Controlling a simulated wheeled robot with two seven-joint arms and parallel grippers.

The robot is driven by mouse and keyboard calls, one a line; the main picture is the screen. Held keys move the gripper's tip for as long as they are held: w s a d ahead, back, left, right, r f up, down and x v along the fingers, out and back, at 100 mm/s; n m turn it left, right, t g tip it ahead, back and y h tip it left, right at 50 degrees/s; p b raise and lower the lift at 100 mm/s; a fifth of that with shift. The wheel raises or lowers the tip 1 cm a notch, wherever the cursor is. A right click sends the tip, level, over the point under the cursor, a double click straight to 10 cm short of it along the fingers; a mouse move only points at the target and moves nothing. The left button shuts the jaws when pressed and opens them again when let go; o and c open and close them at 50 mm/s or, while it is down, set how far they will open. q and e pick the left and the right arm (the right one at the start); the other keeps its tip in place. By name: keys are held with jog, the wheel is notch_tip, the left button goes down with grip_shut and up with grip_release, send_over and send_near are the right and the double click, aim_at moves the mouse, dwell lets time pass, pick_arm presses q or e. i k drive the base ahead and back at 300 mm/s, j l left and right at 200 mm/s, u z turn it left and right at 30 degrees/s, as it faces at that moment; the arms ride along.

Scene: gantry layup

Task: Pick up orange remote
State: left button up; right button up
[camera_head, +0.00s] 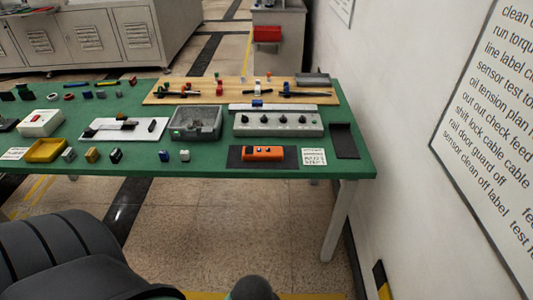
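The orange remote (263,153) lies flat on a dark mat (290,160) near the front right edge of the green table. It has a few small dark and blue buttons on top. Nothing touches it and it is fully in view. Neither of my grippers shows in the head view. Dark rounded parts at the bottom left and bottom centre look like my own body or arm links, well in front of the table.
The green table (210,166) carries a grey control box with knobs (279,131) behind the remote, a grey bin (195,134), a yellow tray (46,157) and a wooden board (155,96). A white paper label (314,157) is right of the remote. A wall stands at right.

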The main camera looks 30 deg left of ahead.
aim_at(249, 152)
jog(key=i+j+u, duration=0.1)
jog(key=u, duration=0.95)
